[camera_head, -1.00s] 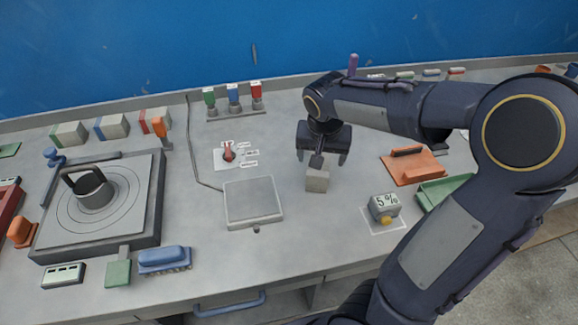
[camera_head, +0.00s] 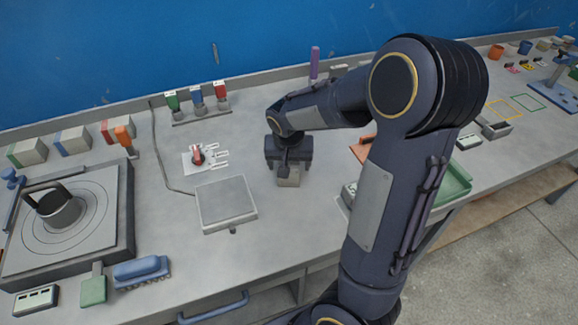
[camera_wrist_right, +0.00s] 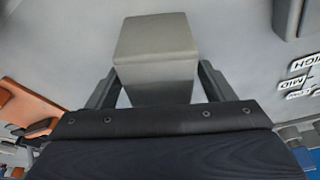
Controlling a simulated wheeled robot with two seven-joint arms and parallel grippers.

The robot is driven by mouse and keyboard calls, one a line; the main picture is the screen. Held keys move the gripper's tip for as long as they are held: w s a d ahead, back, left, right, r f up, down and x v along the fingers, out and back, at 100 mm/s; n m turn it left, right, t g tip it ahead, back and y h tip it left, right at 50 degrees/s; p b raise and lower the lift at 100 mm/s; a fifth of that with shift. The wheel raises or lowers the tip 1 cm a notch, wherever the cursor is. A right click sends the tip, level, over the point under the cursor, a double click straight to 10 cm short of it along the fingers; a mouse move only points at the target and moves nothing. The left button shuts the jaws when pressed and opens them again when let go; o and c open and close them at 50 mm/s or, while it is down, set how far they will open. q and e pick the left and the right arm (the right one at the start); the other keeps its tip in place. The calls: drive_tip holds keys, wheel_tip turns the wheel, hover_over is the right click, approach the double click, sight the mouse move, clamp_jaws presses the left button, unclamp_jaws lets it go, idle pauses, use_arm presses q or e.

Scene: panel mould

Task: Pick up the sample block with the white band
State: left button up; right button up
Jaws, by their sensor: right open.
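A plain grey block (camera_head: 289,177) stands on the bench to the right of the square grey plate. My right gripper (camera_head: 288,168) is directly above it, pointing down. In the right wrist view the block (camera_wrist_right: 155,50) lies between the two open fingers, with a gap on each side, and I see no clear white band on it. Several blocks with coloured bands stand at the back left: green (camera_head: 27,152), blue (camera_head: 73,141) and red (camera_head: 117,130). My left gripper is not in view.
The square grey plate (camera_head: 226,202) and a red switch with labels (camera_head: 197,154) are left of the block. A round-ringed station with a dark pot (camera_head: 58,210) is at far left. My right arm partly hides an orange item and a green tray (camera_head: 455,182).

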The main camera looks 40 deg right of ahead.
drive_tip(key=shift+f, duration=0.25)
idle(0.4)
drive_tip(key=c, duration=1.3)
drive_tip(key=shift+o, duration=0.2)
drive_tip(key=shift+r, duration=0.1)
drive_tip(key=shift+w+r, duration=0.1)
drive_tip(key=shift+r, duration=0.45)
drive_tip(key=v, duration=0.3)
drive_tip(key=shift+d+r, duration=0.15)
drive_tip(key=shift+d, duration=0.05)
drive_tip(key=s+a+r, duration=0.1)
drive_tip(key=s+r, duration=0.8)
drive_tip(key=s, duration=0.4)
drive_tip(key=shift+s+a, duration=0.2)
drive_tip(key=shift+a, duration=0.2)
